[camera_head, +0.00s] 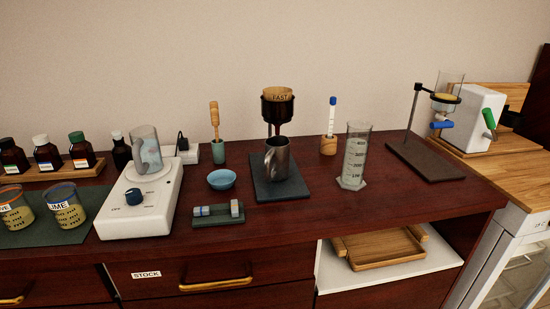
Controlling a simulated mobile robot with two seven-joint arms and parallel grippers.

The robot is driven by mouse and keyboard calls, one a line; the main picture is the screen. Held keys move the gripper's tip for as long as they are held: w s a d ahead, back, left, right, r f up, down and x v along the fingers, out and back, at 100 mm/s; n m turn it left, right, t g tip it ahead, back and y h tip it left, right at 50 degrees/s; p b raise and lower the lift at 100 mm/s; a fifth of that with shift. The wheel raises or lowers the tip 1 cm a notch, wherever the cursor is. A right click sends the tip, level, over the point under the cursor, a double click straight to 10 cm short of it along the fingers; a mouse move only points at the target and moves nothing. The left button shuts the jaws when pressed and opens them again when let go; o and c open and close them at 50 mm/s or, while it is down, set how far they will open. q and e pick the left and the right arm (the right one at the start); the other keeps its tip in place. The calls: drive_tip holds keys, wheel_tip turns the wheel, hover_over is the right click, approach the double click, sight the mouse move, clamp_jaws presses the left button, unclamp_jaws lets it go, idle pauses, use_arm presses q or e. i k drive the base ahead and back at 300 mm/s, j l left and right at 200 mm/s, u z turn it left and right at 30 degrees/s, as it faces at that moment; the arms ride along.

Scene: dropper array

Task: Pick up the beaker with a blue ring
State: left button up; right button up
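A glass beaker with a blue ring at its rim (67,214) stands upright at the far left of the counter. It has a white label, partly readable as "UME", and holds something yellowish. Another labelled beaker (14,213) with an orange-yellow ring stands just left of it, cut by the picture's left edge. Both stand on a dark green mat (35,236). Neither of my grippers shows in the head view.
A white hotplate (132,226) with a glass vessel (147,158) on it stands right of the blue-ringed beaker. Several dark bottles (46,156) stand behind. A metal jug (277,162) and a graduated cylinder (355,155) stand farther right. The counter's front edge is close to the mat.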

sight(63, 201)
drive_tip(key=u, duration=1.3)
